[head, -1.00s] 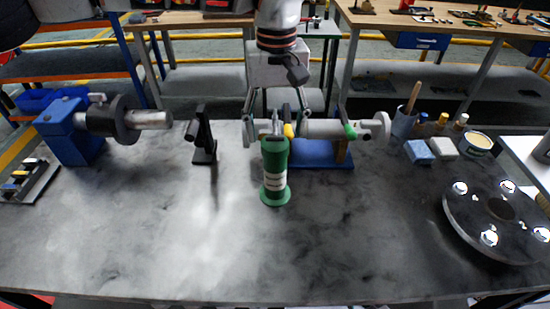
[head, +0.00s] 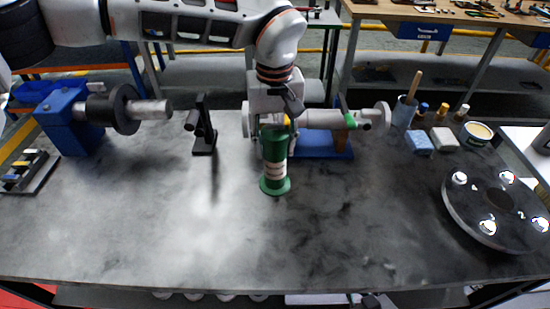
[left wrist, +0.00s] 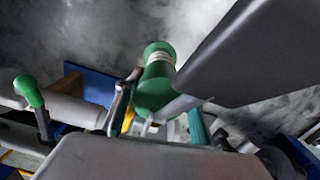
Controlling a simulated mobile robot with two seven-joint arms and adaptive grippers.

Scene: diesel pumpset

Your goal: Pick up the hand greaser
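The hand greaser (head: 274,165) is a green cylinder with a pale label band and a wide green foot. It stands upright on the grey bench in the head view. Its green body also shows in the left wrist view (left wrist: 154,85). My left gripper (head: 272,128) is over its top end, with fingers apart on either side of the top. In the left wrist view, one broad grey finger is at the upper right and the other at the bottom, with the greaser beyond and between them. Contact cannot be seen. My right gripper is not in view.
A grey cylindrical unit (head: 320,118) on a blue base (head: 318,152) lies close behind the greaser. A small black stand (head: 203,135) and blue-mounted shaft (head: 68,122) are to the left. A cup, blocks and a large metal disc (head: 463,204) are right. The front bench is clear.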

